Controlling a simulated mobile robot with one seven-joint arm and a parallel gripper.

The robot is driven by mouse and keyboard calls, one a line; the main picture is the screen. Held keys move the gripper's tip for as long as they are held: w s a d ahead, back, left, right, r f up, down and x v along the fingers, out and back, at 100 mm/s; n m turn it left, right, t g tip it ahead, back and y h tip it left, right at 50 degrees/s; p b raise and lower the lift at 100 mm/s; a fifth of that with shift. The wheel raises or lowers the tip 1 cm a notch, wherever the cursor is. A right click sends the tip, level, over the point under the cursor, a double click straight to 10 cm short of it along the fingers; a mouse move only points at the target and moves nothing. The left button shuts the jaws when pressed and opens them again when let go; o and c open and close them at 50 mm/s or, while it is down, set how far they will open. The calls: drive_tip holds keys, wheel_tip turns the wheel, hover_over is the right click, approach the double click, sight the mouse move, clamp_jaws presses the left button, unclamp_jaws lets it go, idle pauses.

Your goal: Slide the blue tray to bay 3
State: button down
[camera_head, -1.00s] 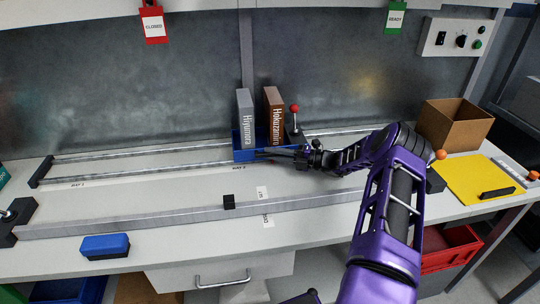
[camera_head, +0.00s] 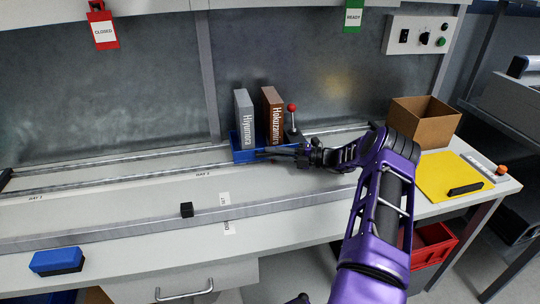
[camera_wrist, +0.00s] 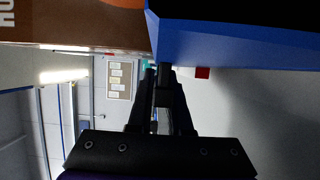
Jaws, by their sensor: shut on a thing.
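The blue tray (camera_head: 243,157) sits on the metal rails on the bench, carrying an upright grey box (camera_head: 244,118) marked Hiyumura and an upright brown box (camera_head: 272,115) marked Hokuzamiro. My gripper (camera_head: 283,152) is shut at the tray's front right side; the exact contact is too small to see. In the wrist view, the tray's blue wall (camera_wrist: 225,38) fills the upper right above my fingers (camera_wrist: 162,85). A red-knobbed lever (camera_head: 292,108) stands at the tray's right end. The Bay 2 label (camera_head: 205,173) lies left of the tray. No bay 3 label is readable.
The rails (camera_head: 110,182) run on to the right behind my arm. A raised metal bar (camera_head: 110,231) with a black block (camera_head: 186,209) lies in front. An open cardboard box (camera_head: 425,125) and yellow mat (camera_head: 448,178) are at the right. A blue eraser-like block (camera_head: 57,261) lies front left.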

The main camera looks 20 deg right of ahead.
drive_tip(key=shift+d, duration=0.2)
drive_tip(key=c, duration=0.8)
unclamp_jaws()
drive_tip(key=shift+c, duration=0.2)
drive_tip(key=v, duration=0.7)
drive_tip(key=shift+s+d, duration=0.2)
